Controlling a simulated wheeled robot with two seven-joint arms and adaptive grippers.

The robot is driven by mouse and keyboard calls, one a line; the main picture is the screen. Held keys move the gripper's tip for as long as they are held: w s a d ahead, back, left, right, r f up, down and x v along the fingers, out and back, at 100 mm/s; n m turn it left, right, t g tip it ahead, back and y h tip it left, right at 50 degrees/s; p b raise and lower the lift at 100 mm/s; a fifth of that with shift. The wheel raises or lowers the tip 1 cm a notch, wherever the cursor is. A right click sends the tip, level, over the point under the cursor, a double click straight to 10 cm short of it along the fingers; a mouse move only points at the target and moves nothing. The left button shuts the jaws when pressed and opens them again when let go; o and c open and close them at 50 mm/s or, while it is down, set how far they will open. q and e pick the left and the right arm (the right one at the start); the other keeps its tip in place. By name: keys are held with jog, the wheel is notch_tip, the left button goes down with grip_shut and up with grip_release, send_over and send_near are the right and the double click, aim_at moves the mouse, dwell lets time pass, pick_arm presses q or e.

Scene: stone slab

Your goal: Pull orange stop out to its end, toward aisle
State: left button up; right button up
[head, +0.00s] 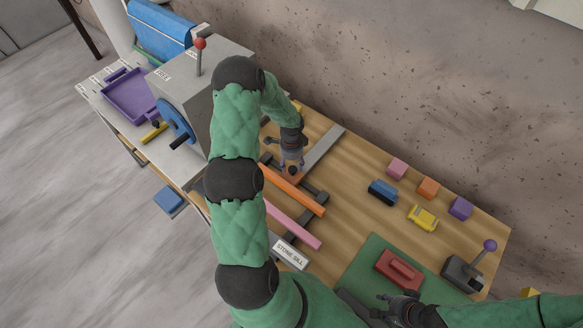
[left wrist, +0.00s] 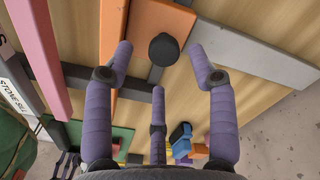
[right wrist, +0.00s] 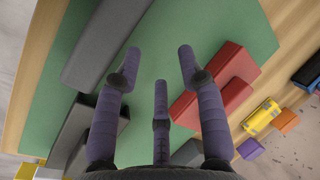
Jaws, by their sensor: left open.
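The orange stop shows in the head view as a long orange bar (head: 290,189) on the wooden bench, lying beside a pink bar. In the left wrist view, the orange bar (left wrist: 119,30) runs along the left finger, and an orange block (left wrist: 160,16) with a round black knob (left wrist: 163,48) lies beside it. My left gripper (head: 291,170) is above the bar's upper side, fingers down. It is open and empty, with its fingers spread around the knob in the left wrist view; contact cannot be told. My right gripper (head: 398,298) is open and empty over the green mat.
The pink bar (head: 293,224) and STONE SILL sign (head: 290,253) are nearby. A red block (head: 400,268) lies on the green mat (head: 362,262). A purple-knobbed lever (head: 466,271) and several small blocks are right. A grey machine (head: 207,88) with a blue wheel stands left.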

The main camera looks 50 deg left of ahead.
aim_at(291, 170)
pick_arm(q)
notch_tip(291, 170, up, 8)
jog(key=shift+r, duration=0.15)
jog(key=shift+s, duration=0.1)
dwell(0.6)
